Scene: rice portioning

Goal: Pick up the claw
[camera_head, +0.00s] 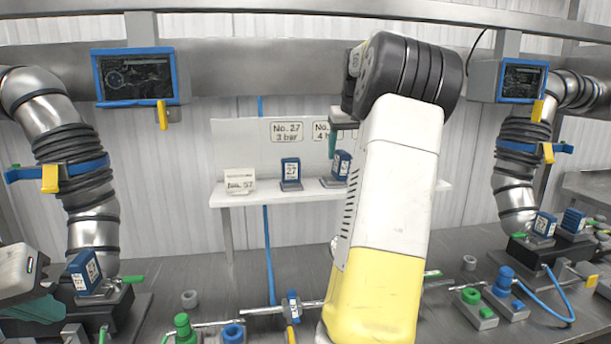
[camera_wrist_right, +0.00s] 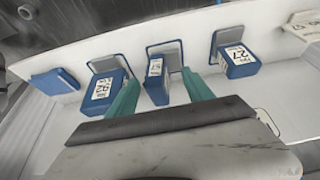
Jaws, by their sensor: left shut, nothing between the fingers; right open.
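Blue labelled pieces stand on a white shelf (camera_head: 270,197), and I cannot tell whether one of them is the claw. In the wrist view a narrow blue piece (camera_wrist_right: 157,92) sits between the teal fingertips of my right gripper (camera_wrist_right: 159,77); contact cannot be told. Blue pieces marked 92 (camera_wrist_right: 101,92) and 27 (camera_wrist_right: 238,62) stand on either side. The head view shows a blue piece marked 27 (camera_head: 291,169) and another (camera_head: 342,162) near the right gripper (camera_head: 334,140), partly behind my arm. My left gripper (camera_head: 32,312) is shut and empty at the lower left.
A blue flat piece (camera_wrist_right: 54,84) lies on the shelf. A white labelled block (camera_head: 240,182) stands at its left end. Pipes, green and blue knobs (camera_head: 184,328) and a blue hose (camera_head: 548,304) occupy the bench. Two screens (camera_head: 134,76) hang above.

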